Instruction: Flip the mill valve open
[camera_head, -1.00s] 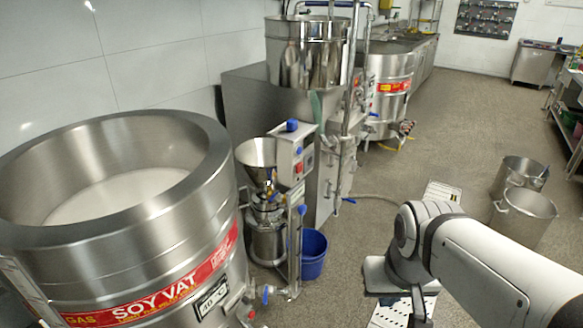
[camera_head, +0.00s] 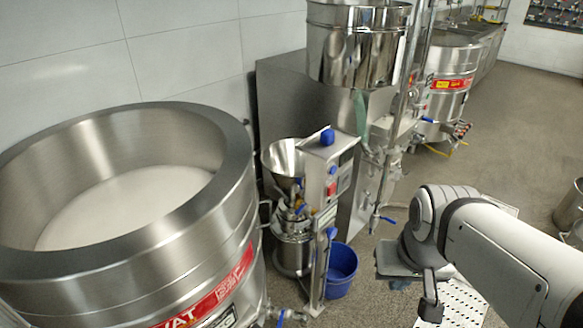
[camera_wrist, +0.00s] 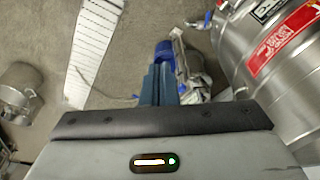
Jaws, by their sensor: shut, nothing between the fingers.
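The colloid mill stands between the large vat and the steel cabinet in the head view. It has a steel funnel (camera_head: 283,165), a control box (camera_head: 328,170) with a blue knob on top, and a steel lower body (camera_head: 292,250). A small blue lever (camera_head: 332,233) shows at its front post; I cannot tell for sure that it is the mill valve. My gripper (camera_head: 430,308) hangs right of the mill, apart from it. In the wrist view, my gripper (camera_wrist: 160,80) is shut and empty, and the mill (camera_wrist: 188,65) lies beyond its fingertips, partly hidden.
The soy vat (camera_head: 225,165) holds white liquid and fills the left side. It also shows at the right of the wrist view (camera_wrist: 295,75). A blue bucket (camera_head: 341,275) stands on the floor right of the mill. A steel pot (camera_head: 570,215) stands at far right. Open floor lies between.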

